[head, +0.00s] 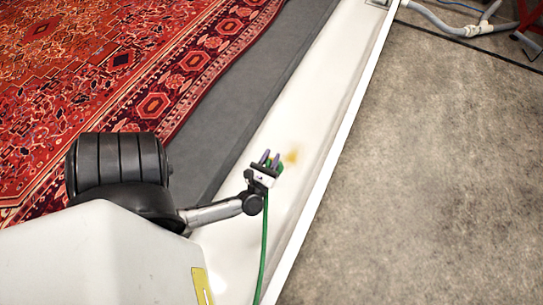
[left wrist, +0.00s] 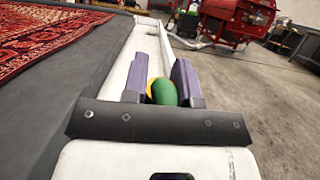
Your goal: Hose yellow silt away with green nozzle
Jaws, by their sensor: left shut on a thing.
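A small blurred patch of yellow silt (head: 291,156) lies on the white channel (head: 318,75) beside the rug, in the head view. My left gripper (head: 270,158) is over the channel, just to the left of the silt, with its purple fingers shut on the green nozzle (head: 279,168). In the left wrist view the green nozzle (left wrist: 164,92) sits between the purple fingers, with a yellow edge showing at its left. A green hose (head: 263,245) hangs down from the gripper along the channel. My right gripper is not in view.
A red patterned rug (head: 110,60) lies on a dark grey surface to the left of the channel. Grey concrete floor (head: 440,170) is clear at the right. A grey pipe (head: 440,22) runs past the channel's far end. A red machine (left wrist: 232,22) stands at the back.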

